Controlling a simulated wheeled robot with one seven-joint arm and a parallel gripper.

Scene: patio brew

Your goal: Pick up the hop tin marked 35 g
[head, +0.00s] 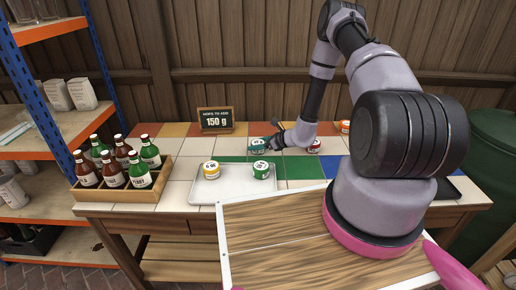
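Several small round hop tins are in the head view, their gram marks too small to read surely. A yellow tin (210,171) and a green tin (261,170) stand on the white tray (232,190). Another green-labelled tin (258,147) is just behind the tray, at my gripper (266,143). A red tin (314,147) stands right of my gripper, partly behind my arm, and an orange tin (344,127) is farther back. My gripper's fingers are small and partly hidden, so I cannot tell whether they are closed on the tin.
A wooden crate of bottles (124,190) is at the left. A shelf rack (50,130) stands farther left, and a dark green barrel (494,160) is at the right.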

